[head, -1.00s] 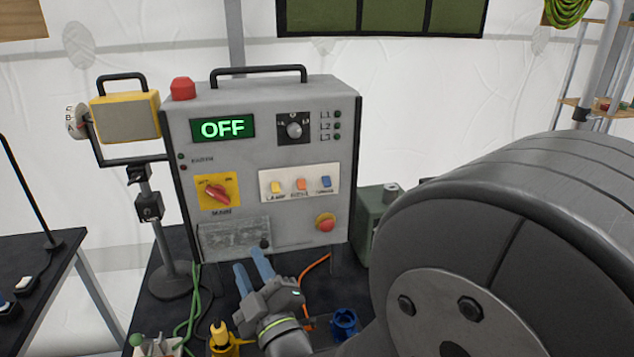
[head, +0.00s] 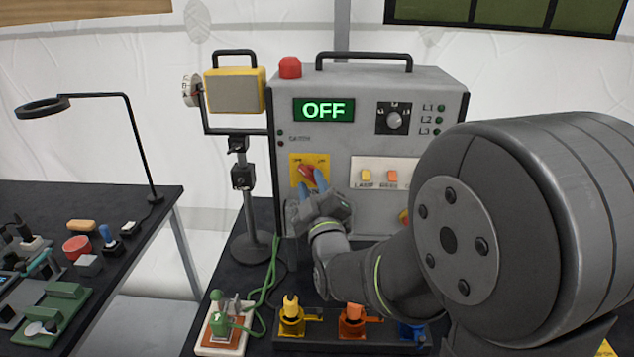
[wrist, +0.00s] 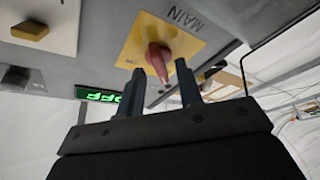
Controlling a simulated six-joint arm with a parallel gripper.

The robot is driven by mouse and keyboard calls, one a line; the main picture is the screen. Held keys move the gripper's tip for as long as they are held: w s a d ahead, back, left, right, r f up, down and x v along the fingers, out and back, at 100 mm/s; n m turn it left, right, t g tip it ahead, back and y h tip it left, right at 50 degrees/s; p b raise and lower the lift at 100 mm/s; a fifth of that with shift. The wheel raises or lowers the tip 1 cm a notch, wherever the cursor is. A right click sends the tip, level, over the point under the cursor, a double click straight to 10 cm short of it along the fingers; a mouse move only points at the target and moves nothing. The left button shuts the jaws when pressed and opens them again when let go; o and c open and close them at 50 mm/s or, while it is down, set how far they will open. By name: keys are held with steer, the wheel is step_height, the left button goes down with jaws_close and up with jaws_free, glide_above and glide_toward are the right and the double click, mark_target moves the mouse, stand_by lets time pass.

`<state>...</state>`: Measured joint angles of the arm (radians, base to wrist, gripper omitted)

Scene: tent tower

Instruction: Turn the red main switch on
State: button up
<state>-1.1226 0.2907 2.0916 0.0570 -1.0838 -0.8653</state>
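The red main switch (head: 306,174) sits on a yellow plate (head: 294,181) on the front of the grey panel box (head: 375,145). In the head view its knob slants, upper end leaning left toward the OFF side. The display (head: 323,110) reads OFF in green. My gripper (head: 312,186) is in front of the plate's lower part and partly hides it. In the wrist view the red knob (wrist: 158,61) shows between the two fingertips of my gripper (wrist: 160,68), with gaps beside it. The fingers are apart and hold nothing; contact with the knob cannot be told.
A rotary selector (head: 394,122), a yellow lamp switch (head: 366,175) and an orange switch (head: 392,176) are on the box. A lamp on a stand (head: 236,92) is left of it. Plugs (head: 291,318) line the front of the table. A side table (head: 125,205) holds small parts.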

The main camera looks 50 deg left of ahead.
steer(key=shift+w+a+r, duration=0.15)
steer(key=shift+w+a, duration=0.15)
steer(key=shift+a, duration=0.15)
jaws_close()
